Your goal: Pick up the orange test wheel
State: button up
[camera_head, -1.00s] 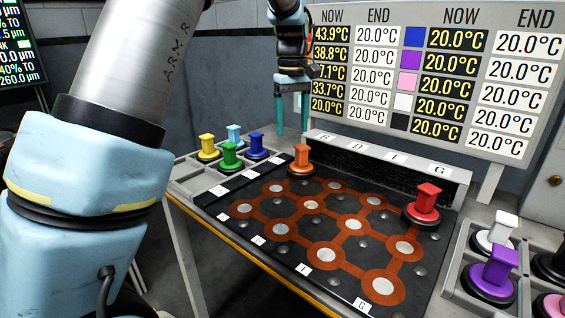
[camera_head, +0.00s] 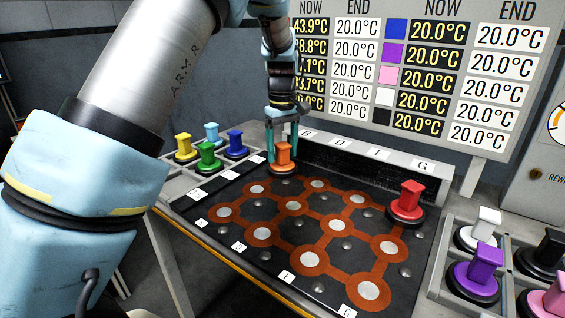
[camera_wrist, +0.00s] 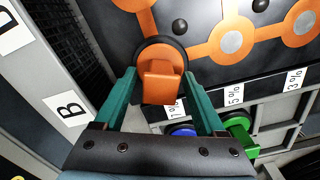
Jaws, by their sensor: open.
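The orange test wheel (camera_head: 283,158) stands upright at the back left corner of the dark board (camera_head: 300,270), a block-shaped grip on a round base with a dark rim. My gripper (camera_head: 281,145) is open and comes down from above at the wheel, its teal fingers on either side of the orange grip. In the wrist view the orange wheel (camera_wrist: 162,78) lies between the spread fingertips (camera_wrist: 160,80). I cannot tell whether the fingers touch it.
A red wheel (camera_head: 407,203) stands on the board's right side. Yellow, green, blue and light blue wheels sit in a left tray (camera_head: 172,173). White, purple, black and pink wheels sit at right. A lettered ledge (camera_head: 370,170) and temperature panel (camera_head: 420,80) stand behind.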

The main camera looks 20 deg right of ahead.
jog(key=shift+f, duration=0.55)
grip_shut()
dwell(0.4)
